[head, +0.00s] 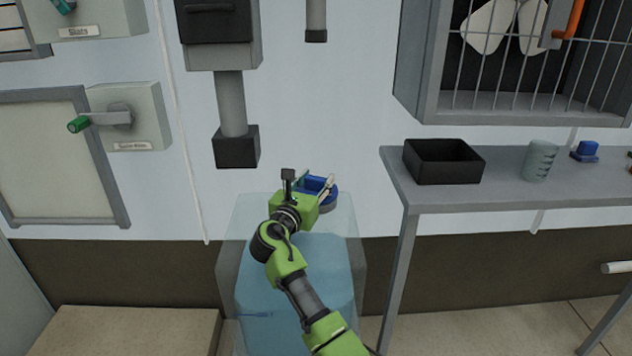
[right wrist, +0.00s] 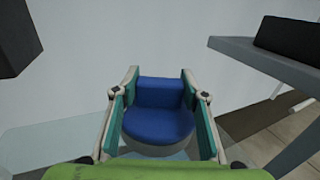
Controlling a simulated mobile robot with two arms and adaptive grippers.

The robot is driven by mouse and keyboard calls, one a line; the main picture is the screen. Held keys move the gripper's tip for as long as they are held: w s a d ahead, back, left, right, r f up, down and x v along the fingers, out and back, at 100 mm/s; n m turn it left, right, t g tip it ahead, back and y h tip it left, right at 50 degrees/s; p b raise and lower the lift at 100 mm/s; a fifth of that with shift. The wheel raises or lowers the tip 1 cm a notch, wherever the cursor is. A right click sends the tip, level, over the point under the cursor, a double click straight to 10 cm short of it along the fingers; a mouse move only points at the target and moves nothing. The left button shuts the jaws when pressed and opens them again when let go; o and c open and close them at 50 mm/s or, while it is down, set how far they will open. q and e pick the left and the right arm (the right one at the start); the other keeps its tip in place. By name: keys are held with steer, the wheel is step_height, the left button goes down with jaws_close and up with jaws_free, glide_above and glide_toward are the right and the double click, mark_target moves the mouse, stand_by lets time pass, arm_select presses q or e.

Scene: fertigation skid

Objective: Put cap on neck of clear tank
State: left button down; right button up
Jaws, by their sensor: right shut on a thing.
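The clear tank (head: 345,250) is a translucent box with blue liquid inside, standing on the floor in the head view. Its pale top shows at the lower left of the right wrist view (right wrist: 60,145). My right gripper (head: 318,184) is over the right part of the tank top, shut on a blue cap (right wrist: 158,122) with a round base and a raised grip block. A grey ring, seemingly the neck (head: 328,205), shows just under the cap. I cannot tell whether cap and neck touch. My left gripper is not in view.
A grey table (head: 500,198) stands right of the tank, holding a black bin (head: 444,177), a grey-green cup (head: 540,160) and a small blue object (head: 585,151). A grey pipe with a black end (head: 237,148) hangs from a wall box behind the tank. A caged fan is above the table.

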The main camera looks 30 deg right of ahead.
mark_target(314, 181)
steer(key=o, duration=1.2)
steer(key=shift+f, duration=0.15)
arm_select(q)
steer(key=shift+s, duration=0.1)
arm_select(e)
steer(key=shift+o, duration=0.2)
steer(key=shift+s+a, duration=0.15)
steer(key=shift+a, duration=0.1)
steer(key=v, duration=0.1)
steer(key=p+v, duration=0.1)
steer(key=v, duration=0.1)
steer(key=shift+r, duration=0.2)
steer(key=p+v, duration=0.1)
steer(key=v, duration=0.6)
steer(key=shift+s+a, duration=0.15)
steer(key=shift+a, duration=0.1)
steer(key=shift+s+a, duration=0.25)
steer(key=shift+a, duration=0.1)
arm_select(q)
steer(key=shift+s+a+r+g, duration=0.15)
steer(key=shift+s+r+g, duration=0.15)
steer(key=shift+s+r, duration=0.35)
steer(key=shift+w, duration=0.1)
